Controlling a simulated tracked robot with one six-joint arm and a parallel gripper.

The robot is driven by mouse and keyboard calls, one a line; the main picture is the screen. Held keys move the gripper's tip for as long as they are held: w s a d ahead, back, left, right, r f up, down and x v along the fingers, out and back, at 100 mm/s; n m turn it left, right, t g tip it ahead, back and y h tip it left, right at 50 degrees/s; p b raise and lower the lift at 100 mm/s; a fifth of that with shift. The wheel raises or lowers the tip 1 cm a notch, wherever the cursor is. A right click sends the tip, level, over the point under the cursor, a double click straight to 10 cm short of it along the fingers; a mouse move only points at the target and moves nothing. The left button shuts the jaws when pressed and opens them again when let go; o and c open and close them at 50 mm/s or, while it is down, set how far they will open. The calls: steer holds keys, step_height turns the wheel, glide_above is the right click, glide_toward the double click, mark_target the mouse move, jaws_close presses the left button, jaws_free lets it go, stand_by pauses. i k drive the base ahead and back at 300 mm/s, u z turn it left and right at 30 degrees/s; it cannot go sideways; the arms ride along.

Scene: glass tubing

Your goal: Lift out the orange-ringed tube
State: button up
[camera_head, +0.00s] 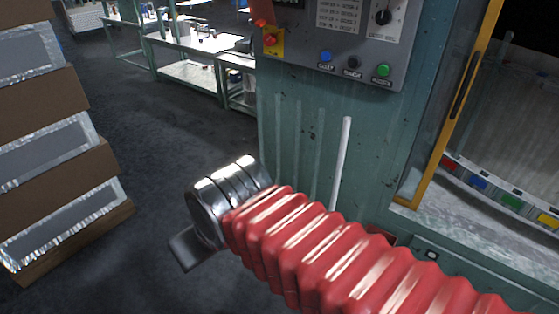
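No tube with an orange ring can be made out. Inside the yellow-framed opening of the green machine at the right, a row of coloured markers (480,184) in red, blue, green and yellow runs along a pale ledge. A faint, slanted, pale upright shape (500,58) shows behind the glass; I cannot tell whether it is a tube. My gripper (187,249) is left of the machine, outside the opening. Only a flat grey part of it shows past my silver wrist, so its fingers and anything between them are hidden.
The green machine (290,130) has a control panel (345,50) with a red stop button and coloured buttons. A pale rod (341,160) stands before its front. Stacked brown boxes (45,105) stand at the left. Workbenches (190,45) are behind; dark floor between is clear.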

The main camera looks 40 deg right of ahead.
mark_target(298, 111)
steer(key=z, duration=0.05)
steer(key=i, duration=1.1)
steer(key=z, duration=0.4)
